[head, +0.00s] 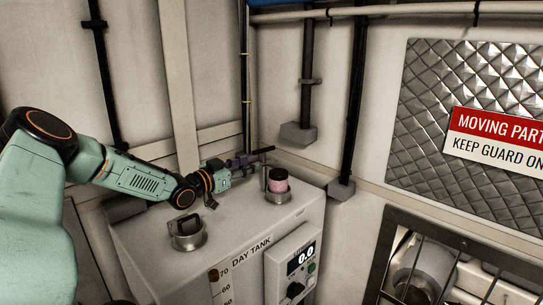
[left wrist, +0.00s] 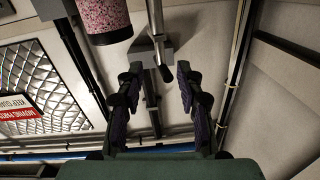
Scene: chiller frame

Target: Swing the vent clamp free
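The vent clamp shows in the left wrist view as a slim grey metal lever (left wrist: 157,40) with a dark end, hanging in from the top edge. A pink speckled cylinder (left wrist: 105,16) is beside it. In the head view this pink cylinder with a black cap (head: 278,183) stands on the day tank's top (head: 235,222). My left gripper (head: 255,160) is just left of and behind it. In the left wrist view my left gripper (left wrist: 157,82) is open, the lever's end between its fingers with gaps showing on both sides. My right gripper is not in view.
A black-handled filler cap (head: 187,232) stands on the tank top near the left arm. A panel reading 0.0 (head: 300,258) is on the tank front. Dark pipes (head: 352,110) run down the wall behind. A barred opening (head: 445,262) is at right.

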